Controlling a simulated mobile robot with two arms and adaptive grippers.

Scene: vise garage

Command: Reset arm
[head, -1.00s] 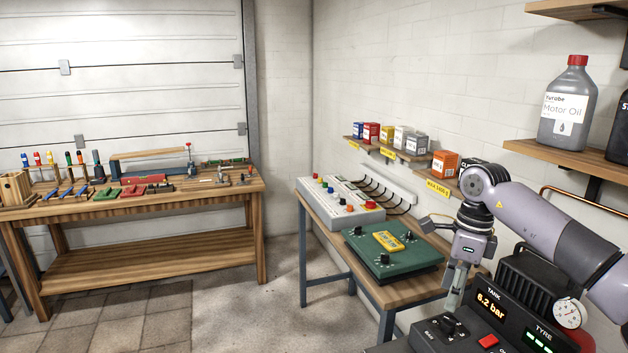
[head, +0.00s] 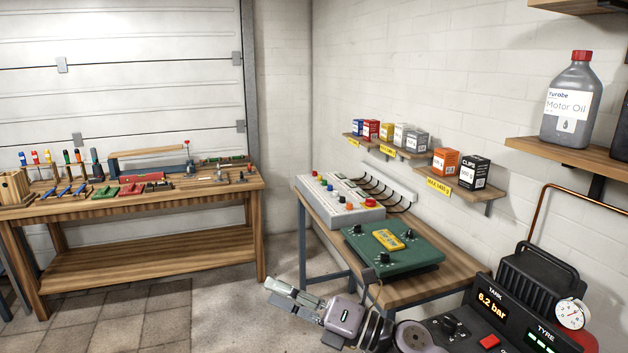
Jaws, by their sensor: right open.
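My right gripper (head: 293,297) is low in the head view, in front of the small table with the control panels. Its fingers point left over the floor. It is open, with nothing seen between the fingers. My right arm comes in from the bottom edge, and most of it is out of view. My left gripper is not in view.
A compressor (head: 500,318) reading 6.2 bar stands at lower right. The small table (head: 440,283) carries a green panel (head: 412,254) and a grey button console (head: 335,208). A workbench (head: 150,203) with tools stands left. Floor (head: 225,310) between is clear.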

